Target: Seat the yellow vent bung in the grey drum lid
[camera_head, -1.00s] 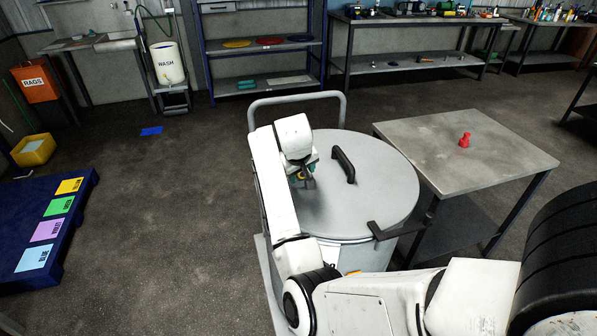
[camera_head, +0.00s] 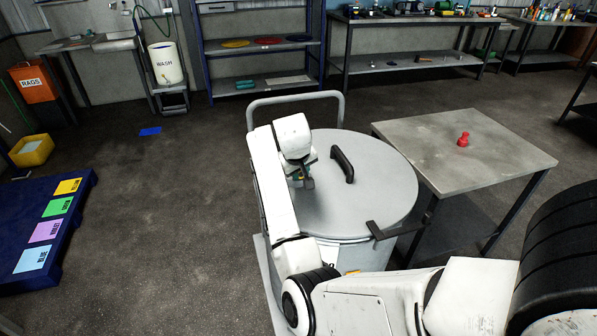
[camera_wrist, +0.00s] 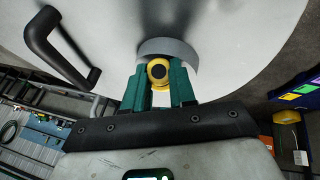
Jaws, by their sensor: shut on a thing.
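The grey drum lid (camera_head: 365,208) is a round disc with a black handle, on a grey drum. My gripper (camera_head: 304,182) is low over the lid's left part, left of the handle. In the wrist view, the green fingers of my gripper (camera_wrist: 158,82) are shut on the yellow vent bung (camera_wrist: 159,74), which has a dark round centre. A darker grey crescent (camera_wrist: 168,47) shows on the lid (camera_wrist: 215,25) just beyond the bung; I cannot tell whether it is an opening or a shadow. The bung's lower end is hidden, so contact with the lid cannot be told.
The black lid handle (camera_head: 343,164) stands up right of my gripper. A black lever (camera_head: 383,231) sticks out at the drum's front right rim. A grey rail (camera_head: 296,97) rises behind the drum. A steel table (camera_head: 490,165) with a red object (camera_head: 463,139) stands close at right.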

